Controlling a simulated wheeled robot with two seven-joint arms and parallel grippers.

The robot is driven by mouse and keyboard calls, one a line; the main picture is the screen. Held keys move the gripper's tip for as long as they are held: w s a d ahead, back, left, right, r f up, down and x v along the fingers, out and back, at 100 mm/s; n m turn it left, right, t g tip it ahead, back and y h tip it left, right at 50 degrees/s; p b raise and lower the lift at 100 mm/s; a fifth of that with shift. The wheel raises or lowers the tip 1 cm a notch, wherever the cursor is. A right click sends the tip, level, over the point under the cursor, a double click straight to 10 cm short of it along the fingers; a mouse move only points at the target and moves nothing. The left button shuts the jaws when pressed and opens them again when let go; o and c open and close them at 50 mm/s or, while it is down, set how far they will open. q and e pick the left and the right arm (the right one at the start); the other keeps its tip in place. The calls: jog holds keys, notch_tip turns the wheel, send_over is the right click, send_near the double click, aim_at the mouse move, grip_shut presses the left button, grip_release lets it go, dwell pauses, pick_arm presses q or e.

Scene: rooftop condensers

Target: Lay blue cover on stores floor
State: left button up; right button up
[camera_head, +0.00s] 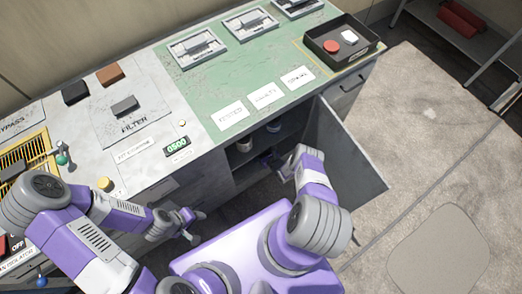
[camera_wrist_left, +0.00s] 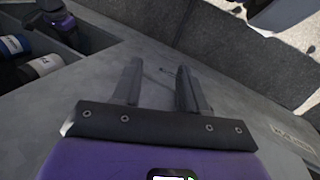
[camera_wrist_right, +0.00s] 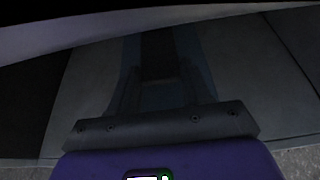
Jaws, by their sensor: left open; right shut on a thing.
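My right gripper (camera_wrist_right: 160,70) reaches into the open cabinet under the bench. In the right wrist view it is shut on a dim bluish piece, which looks like the blue cover (camera_wrist_right: 205,82); shadow hides most of its shape. In the head view the right gripper (camera_head: 268,160) is partly hidden at the cabinet opening. My left gripper (camera_head: 200,226) is open and empty in front of the bench. In the left wrist view its fingers (camera_wrist_left: 160,68) stand apart over a plain grey surface. The cabinet floor (camera_head: 246,172) is mostly in shadow.
The grey cabinet door (camera_head: 345,160) stands open to the right of my right arm. Canisters (camera_wrist_left: 38,68) stand inside the cabinet. A black tray (camera_head: 368,47) with a red and a white item sits on the green bench top (camera_head: 215,80).

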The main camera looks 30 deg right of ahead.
jog(key=shift+f, duration=0.4)
jog(key=shift+s+f, duration=0.15)
jog(key=o, duration=1.2)
jog(key=shift+s+a+f, duration=0.15)
jog(key=shift+c, duration=0.2)
